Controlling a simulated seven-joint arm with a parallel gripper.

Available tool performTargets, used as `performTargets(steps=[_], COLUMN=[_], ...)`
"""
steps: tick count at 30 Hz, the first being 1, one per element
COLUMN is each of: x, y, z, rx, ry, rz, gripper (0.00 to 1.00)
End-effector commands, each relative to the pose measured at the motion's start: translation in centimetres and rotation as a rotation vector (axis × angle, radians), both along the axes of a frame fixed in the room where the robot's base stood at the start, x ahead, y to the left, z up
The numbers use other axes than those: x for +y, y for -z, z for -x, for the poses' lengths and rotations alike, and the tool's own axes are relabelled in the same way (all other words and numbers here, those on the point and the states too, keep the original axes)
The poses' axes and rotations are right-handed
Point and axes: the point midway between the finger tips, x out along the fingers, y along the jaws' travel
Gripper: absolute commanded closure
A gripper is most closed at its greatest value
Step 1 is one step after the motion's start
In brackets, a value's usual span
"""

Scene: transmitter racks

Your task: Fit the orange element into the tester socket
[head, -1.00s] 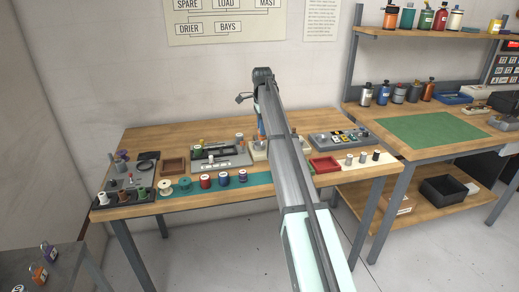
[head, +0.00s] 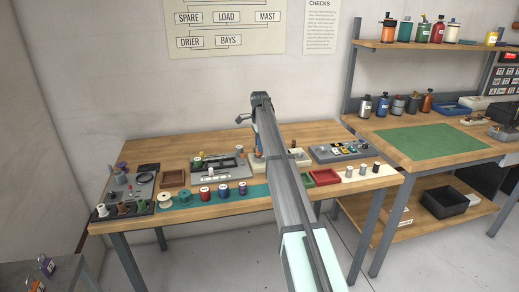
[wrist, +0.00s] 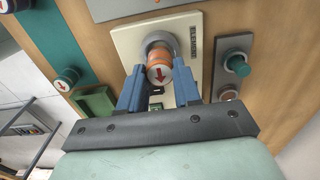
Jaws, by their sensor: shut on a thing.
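The orange element (wrist: 159,58) has a pale end with a red arrow and sits between the two blue fingers of my gripper (wrist: 158,82) in the wrist view. My gripper is shut on it. Behind it is a round grey socket (wrist: 153,38) on the cream tester panel (wrist: 126,38). The element overlaps the socket's lower part in this view; I cannot tell whether it is inside it.
A grey panel with a green knob (wrist: 237,65) lies right of the tester in the wrist view. A green tray (wrist: 95,102) lies to the left. In the head view, several spools (head: 206,194) line the bench front, and a red tray (head: 325,161) is near the tester.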

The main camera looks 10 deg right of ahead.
Motion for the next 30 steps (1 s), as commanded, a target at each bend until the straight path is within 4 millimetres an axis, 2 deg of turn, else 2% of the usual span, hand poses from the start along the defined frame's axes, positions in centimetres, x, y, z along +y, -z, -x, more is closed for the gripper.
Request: performTargets(steps=[3, 5, 17, 18, 25, 30], x=[0.0, 0.0, 0.0, 0.0, 0.0, 0.0], y=[1.6, 2.0, 2.4, 2.4, 2.4, 2.4], z=[0.1, 0.1, 0.0, 0.0, 0.0, 0.0], rx=[0.002, 0.001, 0.001, 0.0, 0.001, 0.001], ry=[0.0, 0.0, 0.0, 0.0, 0.0, 0.0], rz=[0.0, 0.0, 0.0, 0.0, 0.0, 0.0], gripper=[1.0, 1.0, 1.0, 0.65, 0.43, 0.42])
